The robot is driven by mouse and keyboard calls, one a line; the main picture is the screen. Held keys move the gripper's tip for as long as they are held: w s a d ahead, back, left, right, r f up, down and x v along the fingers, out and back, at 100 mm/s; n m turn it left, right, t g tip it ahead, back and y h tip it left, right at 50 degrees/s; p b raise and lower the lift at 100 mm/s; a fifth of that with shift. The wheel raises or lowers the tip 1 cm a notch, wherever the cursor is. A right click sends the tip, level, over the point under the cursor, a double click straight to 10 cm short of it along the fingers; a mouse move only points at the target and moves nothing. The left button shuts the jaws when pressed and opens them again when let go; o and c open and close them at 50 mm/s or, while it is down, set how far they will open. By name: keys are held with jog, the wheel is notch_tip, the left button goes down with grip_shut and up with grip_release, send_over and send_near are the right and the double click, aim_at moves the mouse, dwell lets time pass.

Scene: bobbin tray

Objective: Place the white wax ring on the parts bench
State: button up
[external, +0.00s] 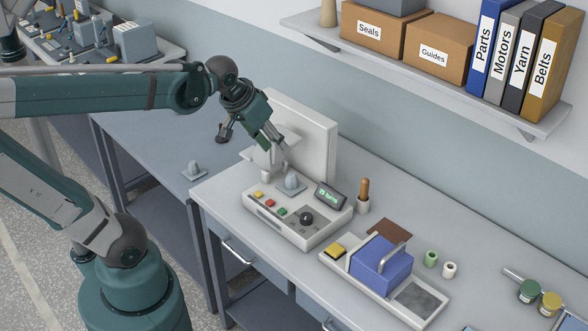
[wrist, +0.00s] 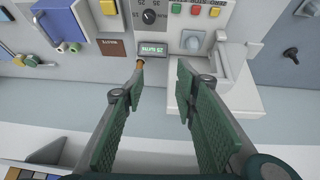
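A small white ring-like piece with a dark hole, which looks like the white wax ring (external: 449,270), stands on the light grey bench right of the blue block. In the wrist view a small pale piece, likely the same ring (wrist: 17,60), shows at the left. My gripper (external: 252,141) is over the grey machine, well left of the ring. In the wrist view my gripper (wrist: 161,78) is open, with nothing between its fingers. No bench is labelled as the parts bench; a bench with several small parts (external: 175,50) stands at the upper left.
A green ring (external: 431,258) stands beside the white one. The machine (external: 270,222) with its upright panel and the blue block (external: 380,268) with a handle stand on the bench (external: 225,195). A lower blue-grey bench (external: 150,135) is mostly clear. A shelf (external: 420,75) overhangs the back.

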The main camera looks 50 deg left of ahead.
jog(key=s+a+f+t, duration=0.1)
jog(key=s+a+f, duration=0.2)
jog(key=s, duration=0.3)
jog(key=shift+s+a+y, duration=0.3)
jog(key=shift+s+a, duration=0.1)
jog(key=shift+a, duration=0.45)
